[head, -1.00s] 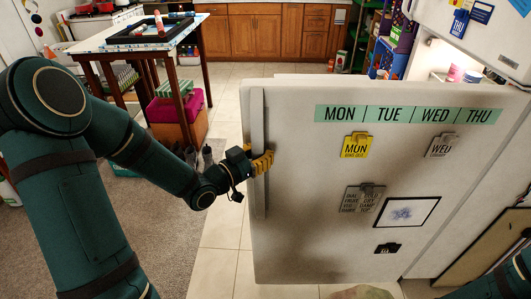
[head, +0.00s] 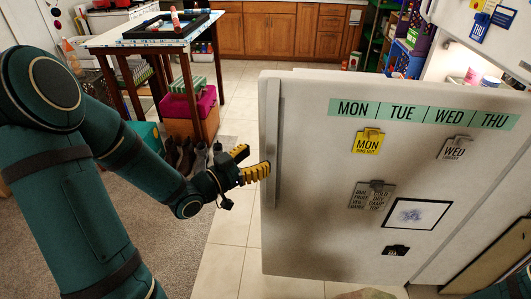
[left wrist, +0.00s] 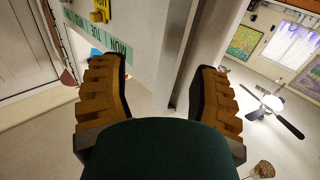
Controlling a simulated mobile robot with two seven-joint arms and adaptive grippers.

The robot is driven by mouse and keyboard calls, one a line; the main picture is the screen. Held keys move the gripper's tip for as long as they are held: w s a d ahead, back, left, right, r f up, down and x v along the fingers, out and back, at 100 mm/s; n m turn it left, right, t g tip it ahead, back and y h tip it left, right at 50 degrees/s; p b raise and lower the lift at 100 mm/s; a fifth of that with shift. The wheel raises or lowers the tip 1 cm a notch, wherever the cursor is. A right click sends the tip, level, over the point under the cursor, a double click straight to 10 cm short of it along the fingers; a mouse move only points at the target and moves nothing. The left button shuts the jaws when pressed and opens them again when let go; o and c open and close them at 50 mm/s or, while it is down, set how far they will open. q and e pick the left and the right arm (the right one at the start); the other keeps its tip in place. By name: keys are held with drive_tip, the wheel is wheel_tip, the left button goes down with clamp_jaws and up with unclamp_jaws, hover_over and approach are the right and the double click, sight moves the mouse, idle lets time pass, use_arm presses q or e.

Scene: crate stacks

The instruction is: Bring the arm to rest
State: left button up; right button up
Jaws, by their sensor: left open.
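My left gripper (head: 254,164) is open and empty, with its yellow ridged fingers spread. My right gripper is not seen; only a bit of my right arm shows at the bottom right of the head view.
The fridge door carries a weekday strip (head: 425,112), a yellow MON tag (head: 367,142), a grey WED tag (head: 454,149) and a framed picture (head: 418,213). A table (head: 160,32), a pink box (head: 190,103) and shoes (head: 185,155) stand behind my left arm. Tiled floor (head: 228,240) is clear left of the door.

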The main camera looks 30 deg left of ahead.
use_arm(q)
drive_tip(key=shift+v, duration=1.1)
drive_tip(key=w+d+f+n+g+y, duration=0.1)
drive_tip(key=d+f+n+g, duration=0.1)
drive_tip(key=d+f+g, duration=0.5)
drive_tip(key=w+d+f+n, duration=0.15)
drive_tip(key=d+f, duration=0.25)
drive_tip(key=f, duration=0.8)
drive_tip(key=s+d+f+n+g+y, duration=0.1)
drive_tip(key=s+d+f+n+g, duration=0.1)
drive_tip(key=s+d+f+g, duration=0.6)
drive_tip(key=s+d+f, duration=0.2)
drive_tip(key=s, duration=0.2)
drive_tip(key=shift+f, duration=0.3)
